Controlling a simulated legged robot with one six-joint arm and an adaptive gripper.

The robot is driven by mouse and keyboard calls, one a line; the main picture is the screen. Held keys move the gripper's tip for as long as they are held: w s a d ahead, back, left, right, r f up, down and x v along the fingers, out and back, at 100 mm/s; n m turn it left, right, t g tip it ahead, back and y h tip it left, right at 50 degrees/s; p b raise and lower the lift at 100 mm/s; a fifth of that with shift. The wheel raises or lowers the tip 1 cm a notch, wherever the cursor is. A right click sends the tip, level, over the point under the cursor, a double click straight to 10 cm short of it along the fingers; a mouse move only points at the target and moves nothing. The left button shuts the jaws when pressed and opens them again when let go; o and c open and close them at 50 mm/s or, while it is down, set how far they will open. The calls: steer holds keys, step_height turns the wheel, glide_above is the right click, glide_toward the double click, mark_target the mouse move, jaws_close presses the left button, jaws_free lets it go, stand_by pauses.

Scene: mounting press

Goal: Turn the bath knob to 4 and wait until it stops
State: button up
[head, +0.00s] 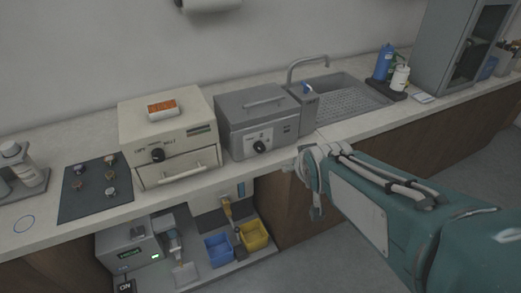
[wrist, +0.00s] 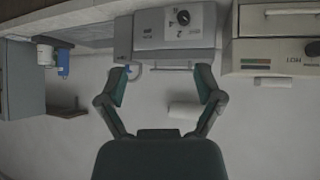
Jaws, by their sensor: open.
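The bath (head: 257,108) is a grey metal box with a lidded top and handle, standing on the counter in the head view. Its black round knob (head: 259,146) is on the pale front panel. In the upside-down wrist view, the bath (wrist: 150,35) is at the top centre, and its knob (wrist: 183,17) has printed digits around it. The pointer setting is too small to read surely. My gripper (wrist: 163,75) is open and empty, its two fingers spread wide, apart from the knob. In the head view my arm reaches in from the right; the fingers cannot be made out.
A sink (head: 345,97) with a tap is to the right. Blue (head: 219,250) and yellow bins (head: 254,235) sit below the counter.

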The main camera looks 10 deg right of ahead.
mark_target(261, 150)
steer(key=w+f+n+t+y, duration=0.1)
steer(key=w+f+t, duration=0.1)
steer(key=w+f, duration=0.35)
steer(key=w+f+t+y, duration=0.1)
steer(key=w+f+t, duration=0.15)
steer(key=w, duration=0.55)
step_height(261, 150, down, 10)
steer(key=w+a+t+y, duration=0.2)
steer(key=w+t+y, duration=0.1)
steer(key=t, duration=0.1)
steer(key=shift+n, duration=0.4)
steer(key=x, duration=1)
steer(key=shift+w+a+f, duration=0.1)
steer(key=shift+f, duration=0.05)
steer(key=c, duration=1.2)
